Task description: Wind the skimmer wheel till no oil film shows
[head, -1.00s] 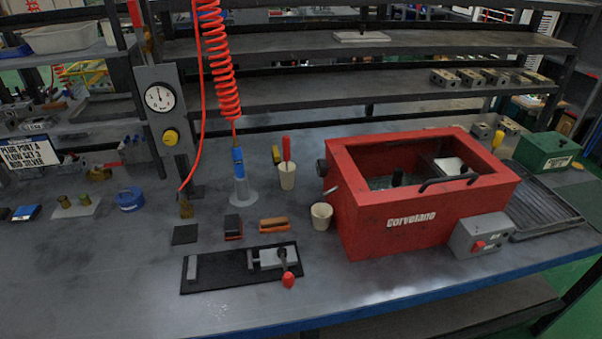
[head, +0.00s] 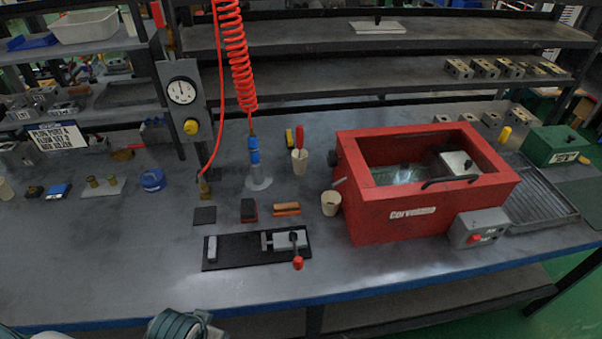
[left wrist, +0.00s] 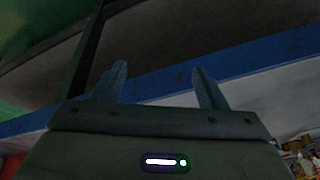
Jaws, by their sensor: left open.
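A red open-topped tank marked "Corvelano" (head: 425,213) stands on the right of the bench in the head view. A dark round knob (head: 333,158), which looks like the skimmer wheel, sits on its left wall. Inside, a bright sheen (head: 405,176) shows on the bottom or liquid; I cannot tell whether it is oil film. A pale block with a black knob (head: 457,163) is at the tank's right end. My left gripper (left wrist: 158,85) is open and empty in the left wrist view, close to the bench's blue edge, away from the tank. My right gripper is not in view.
A pale cup (head: 331,203) stands against the tank's left side. A grey switch box with a red knob (head: 478,228) is at its front right. A black clamp plate (head: 235,254) lies front centre. A red coiled hose (head: 238,60) hangs over the bench.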

